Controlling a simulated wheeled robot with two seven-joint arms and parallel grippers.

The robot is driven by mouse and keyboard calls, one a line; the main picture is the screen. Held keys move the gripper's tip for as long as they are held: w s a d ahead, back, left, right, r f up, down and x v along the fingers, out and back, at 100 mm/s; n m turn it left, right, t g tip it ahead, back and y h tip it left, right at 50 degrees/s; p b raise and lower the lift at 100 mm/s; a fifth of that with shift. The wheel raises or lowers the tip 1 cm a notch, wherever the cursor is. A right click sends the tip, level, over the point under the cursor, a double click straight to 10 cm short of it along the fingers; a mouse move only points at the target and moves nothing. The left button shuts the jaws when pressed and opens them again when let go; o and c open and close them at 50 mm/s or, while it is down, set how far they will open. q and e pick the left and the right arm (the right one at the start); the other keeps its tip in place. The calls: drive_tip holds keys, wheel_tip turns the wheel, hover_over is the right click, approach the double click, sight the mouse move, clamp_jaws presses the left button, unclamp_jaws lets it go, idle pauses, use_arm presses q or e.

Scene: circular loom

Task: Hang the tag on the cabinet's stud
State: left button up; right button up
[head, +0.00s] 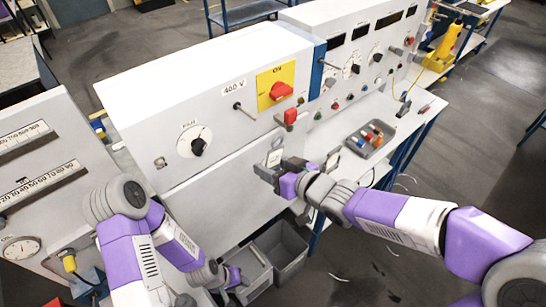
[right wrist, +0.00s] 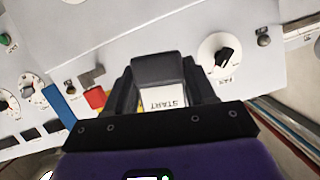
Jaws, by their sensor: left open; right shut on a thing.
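My right gripper (head: 269,168) is shut on a white tag (head: 275,157). In the right wrist view the tag (right wrist: 165,99) sits between the fingers (right wrist: 165,75), its printed word START upside down. The grey cabinet (head: 215,80) has a thin dark stud (head: 238,106) sticking out of its front, just left of the yellow plate (head: 270,95) with a red knob. The tag is below and right of this stud in the head view, apart from it. I cannot make out the stud in the right wrist view. My left gripper (head: 234,277) is open and empty, low near the grey bins.
A grey tray (head: 370,138) with coloured parts lies on the bench to the right. Grey bins (head: 283,262) stand below.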

drive_tip(key=shift+b+x, duration=0.65)
drive_tip(key=shift+x, duration=0.2)
drive_tip(key=w+a, duration=0.1)
drive_tip(key=w+a+b, duration=0.1)
drive_tip(key=w+a+r+b, duration=0.1)
drive_tip(key=w, duration=0.1)
drive_tip(key=shift+w, duration=0.15)
idle(0.3)
drive_tip(key=shift+w+a+b, duration=0.1)
drive_tip(key=shift+w+b, duration=0.05)
drive_tip(key=shift+b, duration=0.25)
drive_tip(key=shift+w+a+b, duration=0.45)
drive_tip(key=shift+w+a, duration=0.1)
drive_tip(key=shift+w, duration=0.15)
idle(0.5)
